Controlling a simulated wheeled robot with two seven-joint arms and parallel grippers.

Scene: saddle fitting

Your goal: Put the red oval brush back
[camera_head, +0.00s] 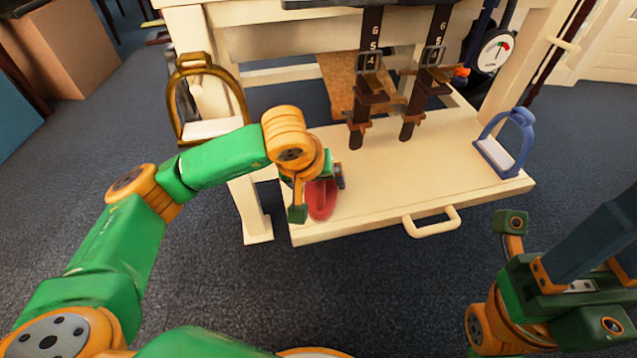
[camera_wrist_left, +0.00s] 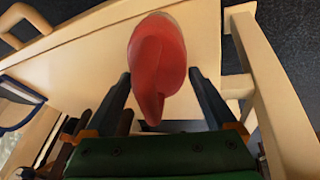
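The red oval brush (camera_head: 321,200) lies on the front left part of the cream shelf (camera_head: 430,175), partly hidden by my left gripper (camera_head: 318,180) in the head view. In the left wrist view, the red brush (camera_wrist_left: 157,55) shows between the two dark fingers of my left gripper (camera_wrist_left: 160,74). These fingers are apart, with a visible gap on either side of the brush. My right gripper (camera_head: 590,250) is at the lower right, away from the shelf; its fingers are cut off by the picture edge, and I cannot tell their opening.
A brass stirrup (camera_head: 205,98) is left of the shelf and a blue stirrup (camera_head: 508,143) at its right end. Dark straps with buckles (camera_head: 367,85) hang over the back. A dial gauge (camera_head: 493,52) hangs behind. A cream handle (camera_head: 432,222) juts from the front edge.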

